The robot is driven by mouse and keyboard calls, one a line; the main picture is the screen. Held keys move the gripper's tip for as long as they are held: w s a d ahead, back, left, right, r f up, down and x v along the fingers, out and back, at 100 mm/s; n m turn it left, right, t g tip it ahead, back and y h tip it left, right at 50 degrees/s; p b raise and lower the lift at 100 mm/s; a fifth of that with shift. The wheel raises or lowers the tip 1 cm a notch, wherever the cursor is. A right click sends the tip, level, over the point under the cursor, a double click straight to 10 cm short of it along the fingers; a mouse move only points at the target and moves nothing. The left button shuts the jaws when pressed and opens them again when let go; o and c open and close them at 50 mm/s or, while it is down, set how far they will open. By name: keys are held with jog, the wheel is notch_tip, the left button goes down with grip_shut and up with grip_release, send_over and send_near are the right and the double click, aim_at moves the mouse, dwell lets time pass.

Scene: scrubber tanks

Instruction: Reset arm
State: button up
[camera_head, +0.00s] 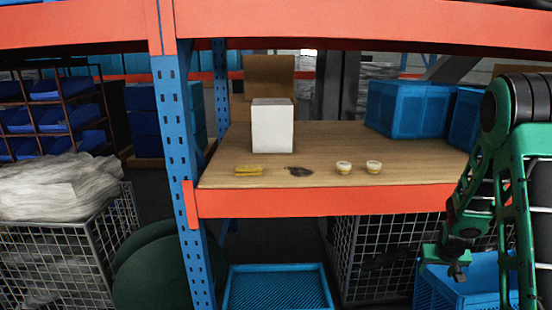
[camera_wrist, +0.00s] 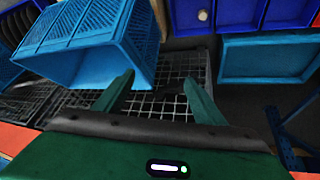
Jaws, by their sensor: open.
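My green arm is at the right of the head view, folded in front of the shelf's right side. My gripper (camera_head: 455,265) hangs low, below the level of the orange shelf beam and in front of the blue crate under the shelf. In the wrist view my gripper (camera_wrist: 158,90) shows two green fingers spread apart, with nothing between them. Behind the fingers is a wire mesh basket (camera_wrist: 175,98).
The wooden shelf (camera_head: 330,138) bears a white box (camera_head: 272,126), a yellow item (camera_head: 249,171), a dark item (camera_head: 299,171), two small cups (camera_head: 344,168) and blue crates (camera_head: 410,108). An orange beam (camera_head: 330,201) edges it. A blue tray (camera_head: 278,288) lies below.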

jog(key=s+a+r+m+g+y, duration=0.1)
jog(key=s+a+r+m+g, duration=0.15)
jog(key=s+r, duration=1.4)
jog(key=s+a+r, duration=0.1)
jog(key=s+a, duration=0.2)
jog(key=s, duration=0.4)
jog(key=s+a+r+g+y, duration=0.1)
jog(key=s+a+r, duration=0.1)
jog(key=s, duration=0.5)
jog(key=s+a+r+g+y, duration=0.1)
jog(key=s+a+r, duration=0.1)
jog(key=s+a, duration=0.2)
jog(key=s, duration=0.3)
jog(key=shift+s+a, duration=0.2)
jog(key=shift+a, duration=0.1)
jog(key=shift+m, duration=0.25)
jog(key=shift+w+d+f, duration=0.1)
jog(key=shift+w+f, duration=0.1)
jog(key=shift+w, duration=0.45)
